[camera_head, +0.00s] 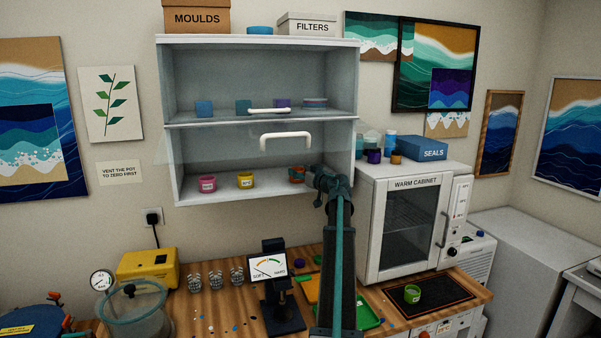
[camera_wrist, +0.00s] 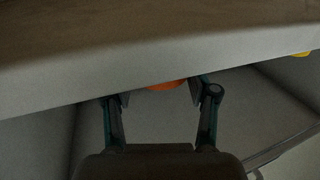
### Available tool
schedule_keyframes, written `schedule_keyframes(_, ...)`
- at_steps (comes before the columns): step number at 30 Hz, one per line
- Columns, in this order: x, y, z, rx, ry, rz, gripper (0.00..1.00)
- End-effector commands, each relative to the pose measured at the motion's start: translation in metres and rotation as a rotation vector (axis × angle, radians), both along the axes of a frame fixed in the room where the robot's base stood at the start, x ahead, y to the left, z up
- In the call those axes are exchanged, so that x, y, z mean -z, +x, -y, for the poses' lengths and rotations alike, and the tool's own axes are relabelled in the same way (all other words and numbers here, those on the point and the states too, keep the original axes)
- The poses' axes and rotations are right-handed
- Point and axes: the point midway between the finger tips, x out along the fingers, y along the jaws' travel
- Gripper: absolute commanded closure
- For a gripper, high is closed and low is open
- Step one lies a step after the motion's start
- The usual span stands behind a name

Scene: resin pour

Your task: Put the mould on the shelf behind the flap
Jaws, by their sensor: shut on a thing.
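An orange mould (camera_head: 296,174) is at the right end of the wall cabinet's lower compartment, beside a yellow mould (camera_head: 245,180) and a pink mould (camera_head: 207,184). My gripper (camera_head: 317,180) is shut on the orange mould at the compartment's front right. In the wrist view, part of the orange mould (camera_wrist: 166,86) shows between my fingertips (camera_wrist: 163,95); a pale board edge hides the rest. I cannot tell whether it touches the lower shelf (camera_head: 228,195). The clear flap with a white handle (camera_head: 286,136) hangs above the moulds, and the lower opening looks uncovered.
The upper compartment holds several coloured pieces (camera_head: 243,107). The cabinet's right side wall (camera_head: 341,170) is close to my gripper. A warm cabinet (camera_head: 402,220) stands to the right.

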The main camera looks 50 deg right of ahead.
Motion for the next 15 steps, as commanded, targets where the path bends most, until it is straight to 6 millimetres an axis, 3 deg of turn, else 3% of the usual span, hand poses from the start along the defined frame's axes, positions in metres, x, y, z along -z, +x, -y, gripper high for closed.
schedule_keyframes(2,0.0003,-0.0002,-0.0002,0.000,0.001,0.000,0.78)
schedule_keyframes(3,0.0011,0.0000,0.0000,0.000,0.001,0.000,0.35)
schedule_keyframes(6,0.0012,0.0000,-0.0001,0.000,0.000,0.000,0.18)
schedule_keyframes(15,0.0013,0.0000,0.0000,0.000,0.000,0.000,0.16)
